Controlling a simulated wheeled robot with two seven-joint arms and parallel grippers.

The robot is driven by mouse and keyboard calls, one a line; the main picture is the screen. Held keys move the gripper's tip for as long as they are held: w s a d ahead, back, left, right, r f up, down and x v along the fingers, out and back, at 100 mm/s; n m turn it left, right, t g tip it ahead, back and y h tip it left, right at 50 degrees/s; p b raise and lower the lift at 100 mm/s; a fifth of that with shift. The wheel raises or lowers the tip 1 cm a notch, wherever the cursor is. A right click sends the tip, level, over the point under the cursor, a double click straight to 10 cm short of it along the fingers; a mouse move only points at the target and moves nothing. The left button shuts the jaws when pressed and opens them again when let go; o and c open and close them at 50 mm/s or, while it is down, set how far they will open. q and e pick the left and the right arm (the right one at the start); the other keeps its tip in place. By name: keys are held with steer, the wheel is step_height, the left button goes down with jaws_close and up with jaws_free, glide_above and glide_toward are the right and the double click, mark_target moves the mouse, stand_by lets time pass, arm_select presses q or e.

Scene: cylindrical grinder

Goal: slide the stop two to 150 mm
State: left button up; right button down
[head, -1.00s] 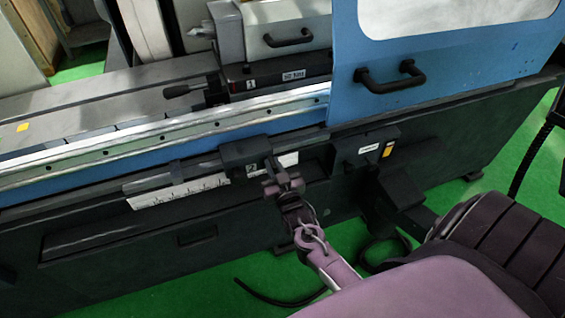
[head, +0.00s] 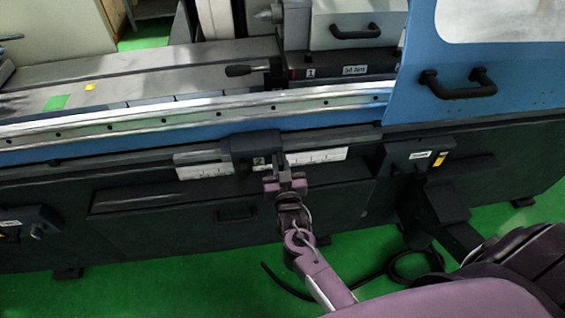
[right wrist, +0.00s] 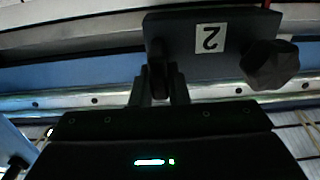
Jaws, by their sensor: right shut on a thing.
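Stop two (head: 248,147) is a dark block with a "2" label, mounted on the rail at the front of the grinder. A white scale (head: 320,156) runs behind it and shows on both sides; its figures are too small to read. In the right wrist view, stop two (right wrist: 180,40) appears upside down with a dark knob (right wrist: 270,66) at its right. My right gripper (head: 285,181) is at the block's lower right side. In the right wrist view its fingers (right wrist: 159,88) are shut on a dark handle of the stop. My left gripper is not in view.
A blue door with a black handle (head: 457,83) stands at the upper right. A lever (head: 250,70) sits above the rail beside a block labelled 1. A dark box with a yellow label (head: 420,153) is right of the scale. Green floor (head: 150,270) lies in front.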

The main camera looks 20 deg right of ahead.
steer(key=c, duration=1.4)
jaws_free()
steer(key=shift+a, duration=0.2)
steer(key=shift+s+f, duration=0.15)
steer(key=shift+s, duration=0.2)
steer(key=b+v, duration=0.1)
steer(key=v, duration=0.6)
steer(key=s+a+f+n+g+y, duration=0.1)
steer(key=s+f+g+y, duration=0.3)
steer(key=f, duration=0.6)
steer(key=s+a+f+n+g+h, duration=0.15)
steer(key=s+f, duration=0.35)
steer(key=f, duration=0.5)
steer(key=s+f+n+g+y, duration=0.25)
steer(key=s+f, duration=0.25)
steer(key=f, duration=0.5)
steer(key=s+d+f+g, duration=0.2)
steer(key=s+f, duration=0.2)
steer(key=s, duration=0.4)
steer(key=s+d+f+g, duration=0.2)
steer(key=s+f, duration=0.3)
steer(key=s, duration=0.3)
steer(key=s+d+f+g, duration=0.2)
steer(key=s+f+g, duration=0.2)
steer(key=s, duration=0.4)
steer(key=shift+s+d+f+h, duration=0.25)
steer(key=shift+s+h, duration=0.05)
steer(key=shift+s, duration=0.1)
